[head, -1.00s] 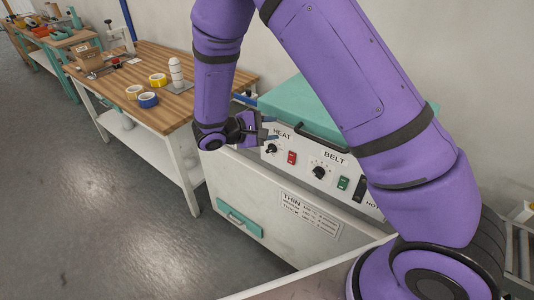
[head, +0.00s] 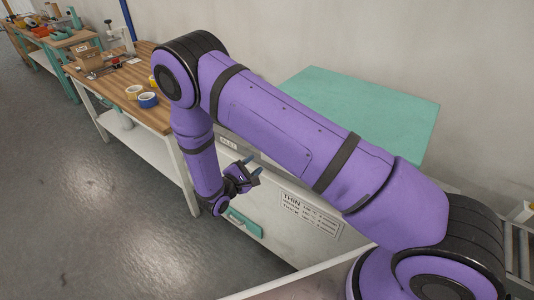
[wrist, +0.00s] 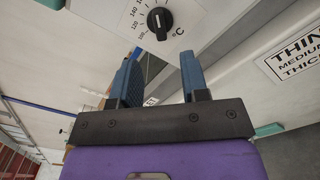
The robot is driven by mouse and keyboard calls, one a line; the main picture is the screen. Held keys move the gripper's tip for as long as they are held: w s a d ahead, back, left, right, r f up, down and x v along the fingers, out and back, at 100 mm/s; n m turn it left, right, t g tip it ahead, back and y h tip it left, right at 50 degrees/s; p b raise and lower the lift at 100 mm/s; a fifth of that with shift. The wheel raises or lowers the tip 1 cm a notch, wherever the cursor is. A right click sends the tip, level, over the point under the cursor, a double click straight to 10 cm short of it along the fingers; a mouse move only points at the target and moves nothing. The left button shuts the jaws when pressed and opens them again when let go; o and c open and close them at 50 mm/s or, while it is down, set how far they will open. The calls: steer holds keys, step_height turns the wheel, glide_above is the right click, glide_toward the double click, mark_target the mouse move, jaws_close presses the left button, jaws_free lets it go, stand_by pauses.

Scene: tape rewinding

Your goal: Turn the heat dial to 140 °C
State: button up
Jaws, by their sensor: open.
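The heat dial (wrist: 159,20) is a black knob on a white panel, near the top of the wrist view. Printed numbers including 100, 120 and 140 and a °C mark surround it; the upper scale is cut off. Its exact setting is hard to read. My gripper (wrist: 162,68) is open and empty, its two blue fingers apart, below the dial in the wrist view and not touching it. In the head view my gripper (head: 253,171) hangs in front of the machine, and my arm hides the dial.
The machine's teal lid (head: 385,105) is closed. A THIN/MEDIUM/THICK label (head: 310,214) and a teal handle (head: 244,222) are on its front. A wooden table (head: 110,82) with tape rolls (head: 147,100) stands to the left. The floor in front is open.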

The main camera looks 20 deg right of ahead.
steer(key=x, duration=0.8)
jaws_close()
